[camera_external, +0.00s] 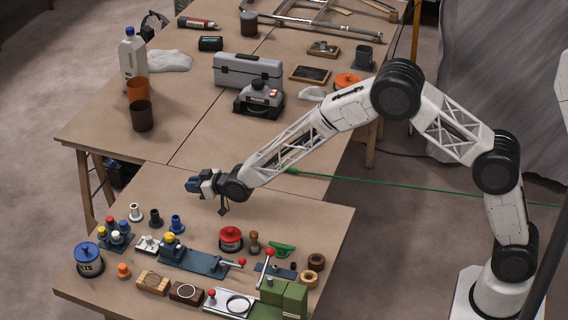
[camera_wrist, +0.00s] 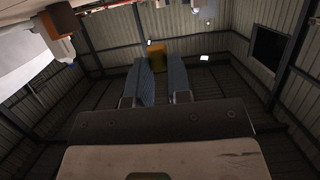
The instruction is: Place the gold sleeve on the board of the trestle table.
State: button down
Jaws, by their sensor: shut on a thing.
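In the wrist view a gold piece, the gold sleeve (camera_wrist: 156,56), sits between the far ends of the two blue fingers of my gripper (camera_wrist: 160,76). The gripper is shut on it. In the external view my gripper (camera_external: 192,184) points left, level, above the back part of the near table (camera_external: 322,222). The sleeve cannot be made out there. The brown board with trestle legs (camera_external: 192,102) lies behind the near table. Which board is the trestle table's own is hard to tell, as the two surfaces adjoin.
The far board holds a grey toolbox (camera_external: 247,71), a white bottle (camera_external: 132,60), an orange cup (camera_external: 138,90) and a dark cup (camera_external: 141,117). The near table's front is crowded with small fittings, a blue pot (camera_external: 88,260) and a green block (camera_external: 284,296).

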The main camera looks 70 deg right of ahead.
jog(key=s+d+r, duration=0.2)
jog(key=s+d, duration=0.9)
jog(key=d, duration=0.1)
jog(key=s+d+r, duration=0.2)
jog(key=s+d, duration=0.8)
jog(key=d, duration=0.3)
jog(key=s+d+f, duration=0.1)
jog(key=s+d, duration=0.3)
jog(key=s, duration=0.9)
jog(key=s+d+f, duration=0.1)
jog(key=s+d, duration=0.2)
jog(key=s, duration=1.1)
notch_tip(320, 180, down, 7)
jog(key=shift+w, duration=0.15)
jog(key=w+d, duration=0.2)
jog(key=w, duration=0.2)
jog(key=w+d+f, duration=0.1)
jog(key=w+d, duration=0.1)
jog(key=w, duration=0.2)
jog(key=w+d, duration=0.2)
jog(key=w, duration=0.2)
jog(key=shift+w+d+f, duration=0.15)
jog(key=shift+w+d, duration=0.05)
jog(key=shift+d, duration=0.15)
